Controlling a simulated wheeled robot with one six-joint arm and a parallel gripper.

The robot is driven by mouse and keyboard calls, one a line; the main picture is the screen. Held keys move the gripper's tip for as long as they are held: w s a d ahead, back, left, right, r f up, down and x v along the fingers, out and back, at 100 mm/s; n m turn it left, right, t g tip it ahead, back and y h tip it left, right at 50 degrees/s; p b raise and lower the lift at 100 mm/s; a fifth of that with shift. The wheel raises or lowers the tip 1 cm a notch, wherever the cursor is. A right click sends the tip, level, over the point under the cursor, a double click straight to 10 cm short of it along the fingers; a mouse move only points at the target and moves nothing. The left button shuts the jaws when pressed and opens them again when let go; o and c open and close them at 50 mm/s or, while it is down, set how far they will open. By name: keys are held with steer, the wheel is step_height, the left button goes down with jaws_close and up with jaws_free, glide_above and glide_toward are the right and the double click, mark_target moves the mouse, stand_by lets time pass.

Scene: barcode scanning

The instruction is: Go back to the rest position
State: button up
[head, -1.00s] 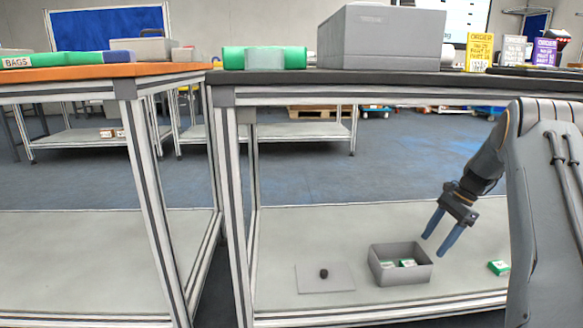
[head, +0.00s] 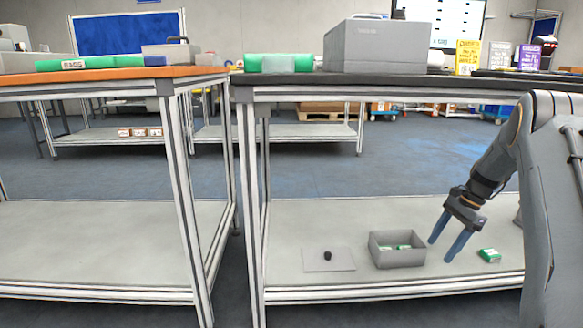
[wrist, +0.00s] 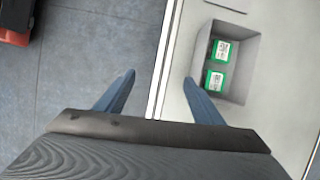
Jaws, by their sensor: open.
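My gripper (head: 449,249) is open and empty, with its two blue fingers pointing down in front of the lower shelf, to the right of the grey open box. The grey box (head: 397,264) stands on the lower shelf (head: 290,215) with green-and-white packs (head: 403,247) inside. In the wrist view the gripper's fingers (wrist: 158,88) are spread apart over the shelf's edge, with nothing between them. The box (wrist: 243,70) shows there at the right with two green packs (wrist: 215,80) in it.
A flat grey lid with a dark knob (head: 327,257) lies left of the box. A loose green pack (head: 489,255) lies right of my gripper. The dark table top (head: 300,79) above carries a grey machine (head: 377,47) and coloured order signs (head: 467,57).

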steer(key=s+a+r+n+h, duration=0.1)
steer(key=s+a+r+n, duration=0.25)
steer(key=a, duration=0.45)
steer(key=s+a+r+n+h, duration=0.25)
steer(key=s+a+n, duration=0.2)
steer(key=a, duration=0.35)
steer(key=s+a+r+n+t, duration=0.1)
steer(key=s+a+n, duration=0.45)
steer(key=s, duration=0.45)
steer(key=s+a+r+n+t, duration=0.15)
steer(key=s+a+n, duration=0.25)
steer(key=s+a, duration=0.5)
steer(key=s+a+r+n+g+y+p, duration=0.1)
steer(key=s+a+r+n+p, duration=0.15)
steer(key=s+a+r, duration=0.5)
steer(key=s+a+r+n+g+p, duration=0.1)
steer(key=s+a+r+n+p, duration=0.3)
steer(key=s+a, duration=0.7)
steer(key=d+r+m+p, duration=0.2)
steer(key=d+r+p, duration=0.5)
steer(key=r+p, duration=0.3)
steer(key=d+r+m+h+p, duration=0.1)
steer(key=d+r+m+p, duration=0.1)
steer(key=d+r+p, duration=0.5)
steer(key=d+r+m+p, duration=0.3)
steer(key=d+r+p, duration=0.4)
steer(key=r+p, duration=0.5)
steer(key=shift+r+h+p, duration=0.3)
steer(key=shift+h+p, duration=0.05)
steer(key=shift+p, duration=2.95)
